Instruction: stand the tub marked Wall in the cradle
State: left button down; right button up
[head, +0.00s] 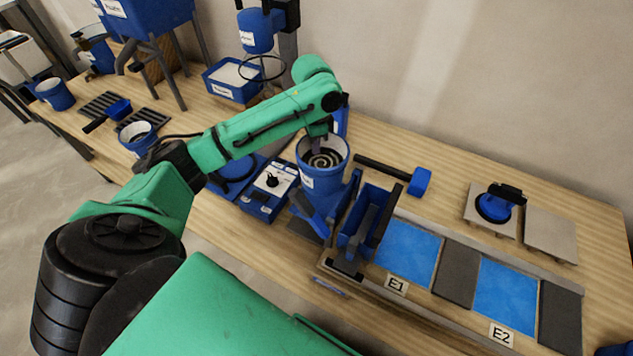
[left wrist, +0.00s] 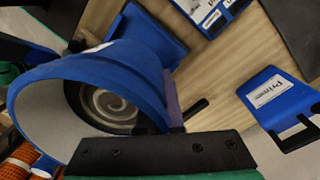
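A blue tub (head: 318,178) with a pale spiral pattern inside stands upright at the middle of the bench; its label is too small to read. It fills the left of the left wrist view (left wrist: 110,65). My left gripper (head: 324,128) reaches down at its far rim. In the wrist view a purple-padded finger lies against the tub's wall and a dark finger shows inside, so the wall seems pinched between them. A blue cradle-like bracket (head: 328,220) with slanted arms is directly below the tub. I cannot tell whether the tub rests in it. My right gripper is out of view.
A blue trough (head: 361,222) stands close right of the bracket. A control box (head: 268,192) is close left. Blue panels E1 (head: 409,252) and E2 (head: 506,295) lie right. A blue-headed mallet (head: 419,182) lies behind. Another tub (head: 138,139) stands left.

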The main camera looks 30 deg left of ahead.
pick_arm(q)
notch_tip(320, 180, down, 10)
jog(key=shift+w+r, duration=0.1)
jog(key=shift+r, duration=0.15)
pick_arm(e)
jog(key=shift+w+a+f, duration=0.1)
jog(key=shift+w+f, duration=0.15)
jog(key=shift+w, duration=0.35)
pick_arm(q)
jog(key=c, duration=1.1)
grip_release()
jog(key=shift+f, duration=0.1)
jog(key=r, duration=1.2)
jog(key=shift+w+a+r, duration=0.1)
jog(key=shift+a, duration=0.1)
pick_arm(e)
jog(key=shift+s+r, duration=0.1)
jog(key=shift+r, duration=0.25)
